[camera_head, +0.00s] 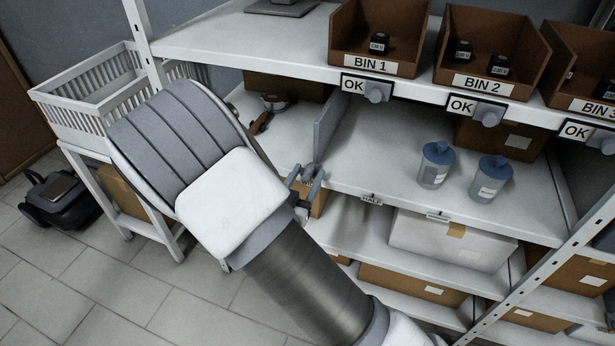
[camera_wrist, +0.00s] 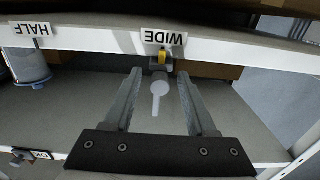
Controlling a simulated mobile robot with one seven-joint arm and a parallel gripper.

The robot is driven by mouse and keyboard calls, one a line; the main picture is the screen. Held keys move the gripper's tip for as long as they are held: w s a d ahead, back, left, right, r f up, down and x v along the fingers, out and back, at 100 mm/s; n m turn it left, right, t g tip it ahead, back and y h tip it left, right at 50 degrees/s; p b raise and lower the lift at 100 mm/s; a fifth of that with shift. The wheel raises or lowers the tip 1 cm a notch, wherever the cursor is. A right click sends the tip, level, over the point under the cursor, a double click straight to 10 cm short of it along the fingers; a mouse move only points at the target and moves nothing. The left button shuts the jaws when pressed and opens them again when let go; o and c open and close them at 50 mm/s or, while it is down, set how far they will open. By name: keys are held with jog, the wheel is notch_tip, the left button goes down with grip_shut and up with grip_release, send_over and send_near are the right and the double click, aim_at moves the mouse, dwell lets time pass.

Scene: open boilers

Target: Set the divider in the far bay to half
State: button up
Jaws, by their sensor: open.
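The divider (camera_head: 328,122) is a grey upright panel on the middle shelf, left of the two blue-lidded canisters. My gripper (camera_head: 308,177) is at the shelf's front edge, by the front end of the divider. In the wrist view my gripper (camera_wrist: 160,95) is open, its fingers apart on both sides of a small yellow piece (camera_wrist: 162,57) and a pale keyhole-shaped form (camera_wrist: 158,90). I cannot tell whether either belongs to the divider. The WIDE label (camera_wrist: 164,38) is upside down just beyond the fingertips. The HALF label (camera_head: 371,199) is farther right along the edge in the head view.
Two canisters (camera_head: 436,165) (camera_head: 490,179) stand right of the divider. The shelf between is clear. Brown bins (camera_head: 372,62) sit on the shelf above, with knobs (camera_head: 377,92) along its edge. A perforated upright post (camera_head: 545,270) stands at right. A white basket (camera_head: 75,105) is left.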

jog(key=shift+w+d, duration=0.1)
jog(key=shift+w, duration=0.2)
grip_shut()
dwell(1.3)
